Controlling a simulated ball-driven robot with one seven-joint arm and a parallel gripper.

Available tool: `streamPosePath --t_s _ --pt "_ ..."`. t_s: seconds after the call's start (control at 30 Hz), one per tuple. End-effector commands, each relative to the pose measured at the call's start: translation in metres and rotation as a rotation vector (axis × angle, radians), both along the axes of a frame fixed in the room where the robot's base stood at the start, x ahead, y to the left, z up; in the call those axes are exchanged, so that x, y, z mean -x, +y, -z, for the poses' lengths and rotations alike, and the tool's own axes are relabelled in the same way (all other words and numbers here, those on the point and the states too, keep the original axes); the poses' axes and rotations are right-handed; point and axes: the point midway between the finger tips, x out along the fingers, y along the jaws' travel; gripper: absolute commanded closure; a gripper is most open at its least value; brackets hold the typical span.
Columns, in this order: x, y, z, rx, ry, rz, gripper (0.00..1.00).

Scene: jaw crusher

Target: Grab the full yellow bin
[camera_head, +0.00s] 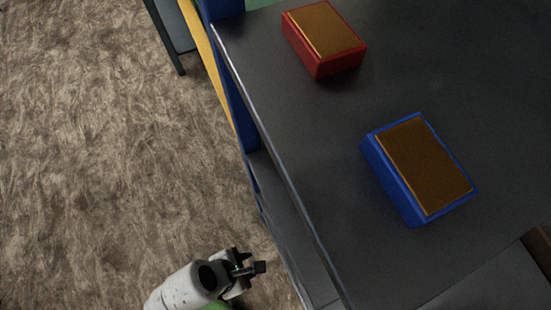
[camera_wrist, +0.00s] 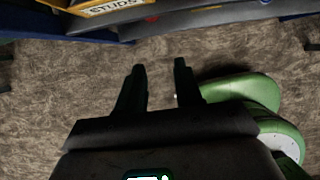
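No full yellow bin shows clearly in the head view. In the wrist view, a yellow-edged thing with a label reading "STUDS" (camera_wrist: 112,9) is cut off by the top edge; I cannot tell whether it is a bin. My gripper (camera_wrist: 160,72) points toward that side, its two dark fingers apart with only floor seen between them. In the head view my gripper (camera_head: 258,268) is at the bottom, over the floor, left of the dark table's edge, touching nothing.
A dark table (camera_head: 330,150) fills the right side. On it are a red bin (camera_head: 318,68) and a blue bin (camera_head: 392,180), each with a flat brown-orange top. A yellow strip (camera_head: 208,60) and a blue post (camera_head: 240,100) run along its left side. Patterned floor (camera_head: 100,150) is open at left.

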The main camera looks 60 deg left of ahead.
Motion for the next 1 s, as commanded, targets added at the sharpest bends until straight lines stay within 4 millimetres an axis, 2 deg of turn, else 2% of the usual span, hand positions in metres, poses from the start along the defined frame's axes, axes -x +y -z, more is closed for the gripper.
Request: streamPosePath --t_s 0.17,0.5,0.7,1.0 --pt "-0.007 -0.001 -0.001 -0.001 0.0 0.006 0.65" --pt "-0.07 -0.006 -0.002 -0.002 0.0 0.01 0.65" --pt "-0.1 -0.008 -0.001 -0.001 0.001 0.008 0.65" --pt "-0.122 -0.01 -0.001 -0.002 0.001 0.009 0.65"
